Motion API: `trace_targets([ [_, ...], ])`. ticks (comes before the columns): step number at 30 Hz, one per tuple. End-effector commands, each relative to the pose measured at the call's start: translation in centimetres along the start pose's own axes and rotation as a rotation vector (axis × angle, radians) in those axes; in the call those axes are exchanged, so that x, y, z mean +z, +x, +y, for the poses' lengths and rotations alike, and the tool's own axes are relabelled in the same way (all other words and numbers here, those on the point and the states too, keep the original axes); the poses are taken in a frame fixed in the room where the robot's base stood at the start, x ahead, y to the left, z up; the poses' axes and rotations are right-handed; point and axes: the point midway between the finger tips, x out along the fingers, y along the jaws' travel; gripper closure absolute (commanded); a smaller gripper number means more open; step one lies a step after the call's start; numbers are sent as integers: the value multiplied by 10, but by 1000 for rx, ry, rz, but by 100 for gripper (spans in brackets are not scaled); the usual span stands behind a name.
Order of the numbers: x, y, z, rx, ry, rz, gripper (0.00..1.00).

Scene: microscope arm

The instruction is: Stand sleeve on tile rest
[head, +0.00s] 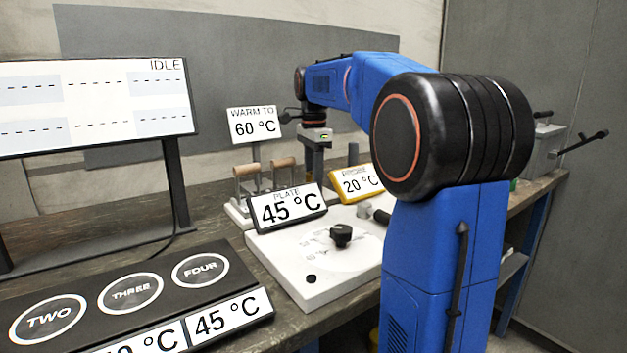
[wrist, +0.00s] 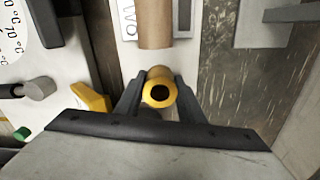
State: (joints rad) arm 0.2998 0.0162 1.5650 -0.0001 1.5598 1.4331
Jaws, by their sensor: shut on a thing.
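In the wrist view, my gripper (wrist: 158,88) is shut on the sleeve (wrist: 147,98), a small tan cylinder with a yellow rim and a dark bore facing the camera. One finger presses on each side of it. In the head view my gripper (head: 315,165) points down beside the wooden-topped pieces, and the sleeve cannot be made out there. I cannot tell whether the sleeve is clear of the surface under it. I cannot single out the tile rest for certain in either view.
Two wooden-topped pieces (head: 247,170) (head: 284,163) stand on a white base left of my gripper. A "WARM TO 60 °C" sign (head: 255,124) stands behind them. "PLATE 45 °C" (head: 287,206) and yellow-framed "20 °C" (head: 361,182) signs stand in front. A tan cylinder (wrist: 155,25) lies close ahead.

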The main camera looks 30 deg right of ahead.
Motion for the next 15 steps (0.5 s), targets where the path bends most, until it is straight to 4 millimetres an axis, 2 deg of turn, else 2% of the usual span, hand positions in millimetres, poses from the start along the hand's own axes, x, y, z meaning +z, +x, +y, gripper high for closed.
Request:
trace_targets([
  [5, 0, 2, 0, 0, 0, 0, 100],
  [6, 0, 2, 0, 0, 0, 0, 58],
  [8, 0, 2, 0, 0, 0, 0, 46],
  [15, 0, 2, 0, 0, 0, 0, 46],
])
